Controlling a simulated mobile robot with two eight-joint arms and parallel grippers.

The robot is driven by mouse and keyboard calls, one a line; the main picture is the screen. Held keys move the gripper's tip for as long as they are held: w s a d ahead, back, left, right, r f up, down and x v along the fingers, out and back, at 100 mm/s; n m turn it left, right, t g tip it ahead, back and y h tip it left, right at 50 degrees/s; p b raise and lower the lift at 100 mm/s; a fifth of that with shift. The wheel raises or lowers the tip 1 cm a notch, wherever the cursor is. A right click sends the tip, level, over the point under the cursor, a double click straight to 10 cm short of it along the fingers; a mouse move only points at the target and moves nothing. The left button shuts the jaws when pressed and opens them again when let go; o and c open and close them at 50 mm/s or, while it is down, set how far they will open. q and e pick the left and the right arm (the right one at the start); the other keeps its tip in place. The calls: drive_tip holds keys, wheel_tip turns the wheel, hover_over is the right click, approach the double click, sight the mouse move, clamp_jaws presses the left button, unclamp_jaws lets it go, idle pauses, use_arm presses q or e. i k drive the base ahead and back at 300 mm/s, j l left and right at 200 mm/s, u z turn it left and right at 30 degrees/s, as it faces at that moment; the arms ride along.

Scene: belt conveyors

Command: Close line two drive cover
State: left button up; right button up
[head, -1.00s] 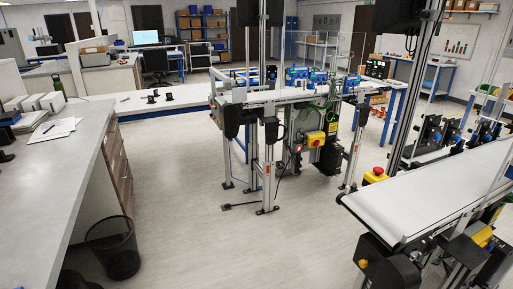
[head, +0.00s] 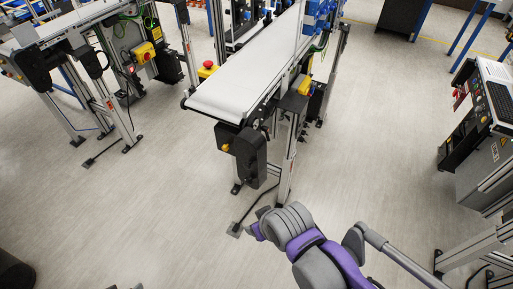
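A white-topped belt conveyor (head: 248,72) runs from the middle towards the upper right. A black drive housing (head: 249,157) hangs under its near end. I cannot tell an open cover on it, and no line number is readable. A second conveyor (head: 65,22) at the upper left also carries a black housing (head: 34,68) under its belt. My purple and grey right arm shows at the bottom right, in front of and below the middle conveyor, apart from the drive housing. No gripper fingers show on it. My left gripper is out of view.
A red emergency stop (head: 207,66) sits beside the middle conveyor's left edge. A yellow switch box (head: 145,51) is on the left conveyor's frame. A control console (head: 490,105) stands at the right. Conveyor legs and feet reach the floor; open floor lies at lower left.

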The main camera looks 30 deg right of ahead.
sight(249, 142)
drive_tip(key=l+z, duration=0.1)
drive_tip(key=z, duration=0.8)
drive_tip(key=i+u, duration=0.2)
drive_tip(key=k+l, duration=0.05)
drive_tip(key=k, duration=0.05)
